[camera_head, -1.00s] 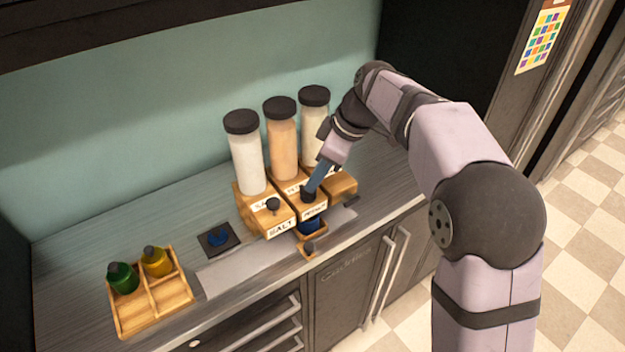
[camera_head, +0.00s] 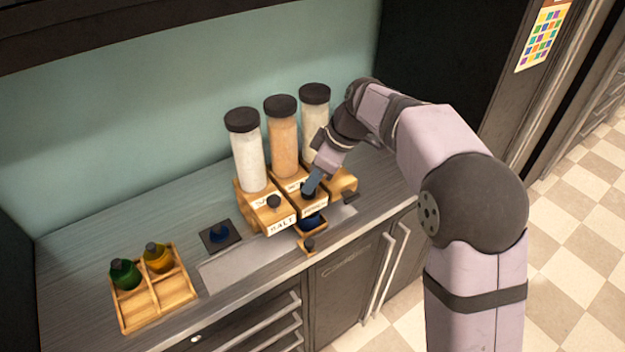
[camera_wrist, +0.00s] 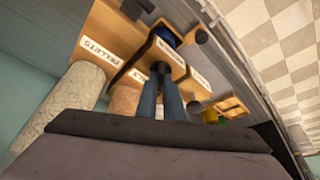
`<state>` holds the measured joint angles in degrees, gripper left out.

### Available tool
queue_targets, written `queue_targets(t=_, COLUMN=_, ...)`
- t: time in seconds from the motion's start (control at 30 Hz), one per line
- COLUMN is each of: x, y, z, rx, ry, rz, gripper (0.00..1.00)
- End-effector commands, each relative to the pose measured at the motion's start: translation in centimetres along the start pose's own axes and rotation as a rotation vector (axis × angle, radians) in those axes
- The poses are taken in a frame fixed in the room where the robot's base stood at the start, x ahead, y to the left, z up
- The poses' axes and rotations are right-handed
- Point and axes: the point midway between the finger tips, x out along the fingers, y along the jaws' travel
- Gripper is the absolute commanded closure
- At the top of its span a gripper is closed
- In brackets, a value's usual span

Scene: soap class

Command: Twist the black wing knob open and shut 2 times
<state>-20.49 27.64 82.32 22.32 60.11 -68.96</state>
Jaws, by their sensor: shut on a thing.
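The black wing knob (camera_head: 307,192) is on the front of the middle wooden dispenser, which carries a jar of orange-tan grains (camera_head: 283,140). My gripper (camera_head: 311,187) comes down from the upper right with its blue fingers shut on this knob. In the wrist view, the two blue fingers (camera_wrist: 161,70) meet at the dark knob, which they mostly hide. The knob's exact angle cannot be told. A blue cup (camera_head: 312,222) stands below the middle dispenser on a small wooden holder (camera_head: 307,246).
The salt dispenser (camera_head: 265,208) stands to the left, a pellets dispenser (camera_wrist: 98,42) on the other side. A dark pad (camera_head: 232,241) lies left of them. A wooden tray (camera_head: 178,305) with a green bottle (camera_head: 124,275) and a yellow bottle (camera_head: 157,258) is at the front left.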

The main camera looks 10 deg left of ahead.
Motion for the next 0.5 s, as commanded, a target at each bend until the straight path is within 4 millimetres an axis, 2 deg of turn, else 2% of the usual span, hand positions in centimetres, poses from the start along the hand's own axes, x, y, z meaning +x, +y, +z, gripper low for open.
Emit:
queue_targets(t=0.27, x=0.05, y=-0.07, z=0.02, rx=0.053, ry=0.0, rz=0.024, gripper=1.0)
queue_targets(t=0.5, x=0.1, y=-0.26, z=-0.03, rx=0.188, ry=0.001, rz=0.081, gripper=1.0)
